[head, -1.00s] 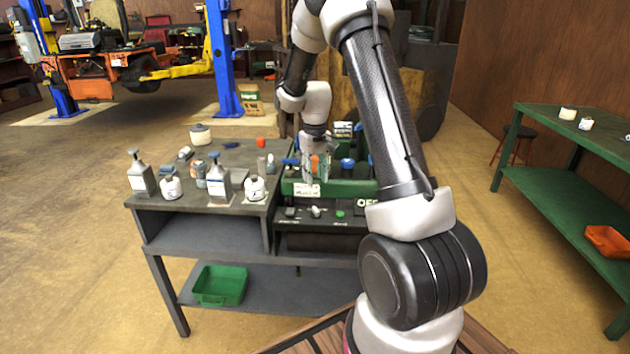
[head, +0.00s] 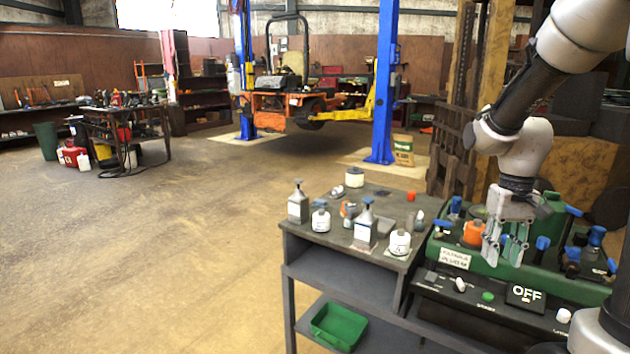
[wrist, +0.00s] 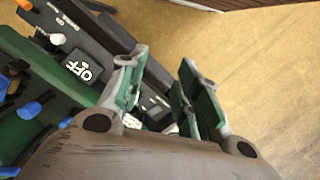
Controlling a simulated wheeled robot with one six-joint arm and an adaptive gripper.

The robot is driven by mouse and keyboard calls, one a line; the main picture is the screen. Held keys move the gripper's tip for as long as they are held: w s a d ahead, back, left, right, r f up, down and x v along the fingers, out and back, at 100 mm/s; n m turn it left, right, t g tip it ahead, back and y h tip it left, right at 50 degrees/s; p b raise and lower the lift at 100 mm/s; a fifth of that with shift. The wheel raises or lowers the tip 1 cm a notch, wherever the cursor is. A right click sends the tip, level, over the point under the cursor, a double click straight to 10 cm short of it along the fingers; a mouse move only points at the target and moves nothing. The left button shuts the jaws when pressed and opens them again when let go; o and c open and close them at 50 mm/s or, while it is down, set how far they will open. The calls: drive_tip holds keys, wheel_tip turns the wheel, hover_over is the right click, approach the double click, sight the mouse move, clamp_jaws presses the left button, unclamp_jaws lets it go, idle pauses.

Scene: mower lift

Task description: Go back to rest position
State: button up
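My gripper (head: 506,247) hangs from my arm at the right of the head view, fingers pointing down, above the front part of the green machine (head: 452,247). In the wrist view my gripper (wrist: 160,92) has its two green-padded fingers spread apart with nothing between them. A black control panel with an OFF display (head: 525,295) lies in front of and below the fingers. The OFF display also shows in the wrist view (wrist: 86,68), left of the fingers.
A grey workbench (head: 335,240) with several bottles and jars stands left of the machine. A green bin (head: 338,326) sits on its lower shelf. An orange mower (head: 300,100) stands between blue lift posts (head: 384,90) behind.

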drive_tip(key=s+a+r+t, duration=0.1)
drive_tip(key=s+r+t, duration=0.1)
drive_tip(key=s+r, duration=0.3)
drive_tip(key=s+a+r+n+t, duration=0.1)
drive_tip(key=s+a+r+t, duration=0.1)
drive_tip(key=s+r, duration=0.4)
drive_tip(key=s+t, duration=0.1)
drive_tip(key=s, duration=0.2)
drive_tip(key=shift+s+a+r, duration=0.15)
drive_tip(key=shift+a+r, duration=0.05)
drive_tip(key=shift+a, duration=0.05)
